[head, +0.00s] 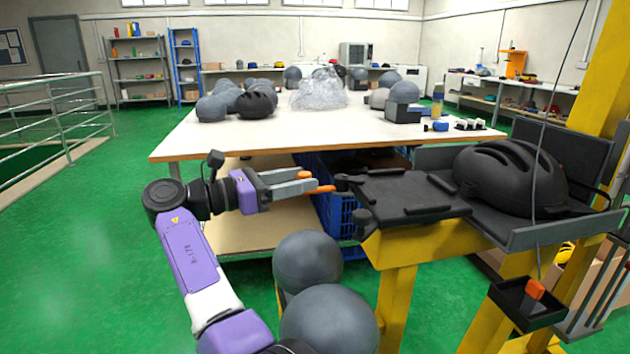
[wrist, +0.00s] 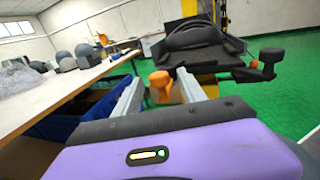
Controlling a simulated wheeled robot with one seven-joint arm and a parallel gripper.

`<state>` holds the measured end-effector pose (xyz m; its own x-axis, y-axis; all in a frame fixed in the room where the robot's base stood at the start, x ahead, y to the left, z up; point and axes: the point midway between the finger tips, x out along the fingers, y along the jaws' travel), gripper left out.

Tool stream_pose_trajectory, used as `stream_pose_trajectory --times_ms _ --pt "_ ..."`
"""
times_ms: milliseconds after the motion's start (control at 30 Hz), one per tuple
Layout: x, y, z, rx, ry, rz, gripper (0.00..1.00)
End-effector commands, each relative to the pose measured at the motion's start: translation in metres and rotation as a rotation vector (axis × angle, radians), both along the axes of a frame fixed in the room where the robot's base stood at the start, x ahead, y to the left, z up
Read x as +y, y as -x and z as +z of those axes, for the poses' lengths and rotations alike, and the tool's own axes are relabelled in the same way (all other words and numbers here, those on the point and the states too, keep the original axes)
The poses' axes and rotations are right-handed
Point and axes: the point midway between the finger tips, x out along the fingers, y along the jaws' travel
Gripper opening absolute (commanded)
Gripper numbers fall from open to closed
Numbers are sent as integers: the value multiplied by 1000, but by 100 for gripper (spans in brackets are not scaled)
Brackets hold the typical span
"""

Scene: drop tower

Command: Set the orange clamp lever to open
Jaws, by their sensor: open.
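The orange clamp lever (head: 325,189) sits at the left end of the black plate on the yellow drop tower, at my fingertips. In the wrist view its orange knob (wrist: 160,85) shows between the two grey fingers. My gripper (head: 311,181) is open, its fingers pointing right toward the plate, with one finger on each side of the knob. I cannot tell whether either finger touches it. The black plate (head: 408,190) lies flat with dark bars on it. The lever's pivot is partly hidden.
A black helmet (head: 510,175) rests on the tower's carriage. An orange handle (head: 535,289) stands in a black box at the lower right. A white table (head: 300,130) with grey headforms is behind. Grey spheres (head: 307,261) stand below my gripper. Green floor is clear at left.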

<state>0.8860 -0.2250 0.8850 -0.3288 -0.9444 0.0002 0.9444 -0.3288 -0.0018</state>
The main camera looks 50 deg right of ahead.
Motion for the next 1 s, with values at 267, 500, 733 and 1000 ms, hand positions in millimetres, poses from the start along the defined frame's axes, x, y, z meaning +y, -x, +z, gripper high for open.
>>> stream_pose_trajectory --times_ms 267,500,733,1000 --pt "-36 12 -3 -1 0 1 48" --pt "-45 15 -1 -1 0 3 48" --pt "-45 15 -1 -1 0 3 37" --pt "-44 15 -1 -1 0 3 0"
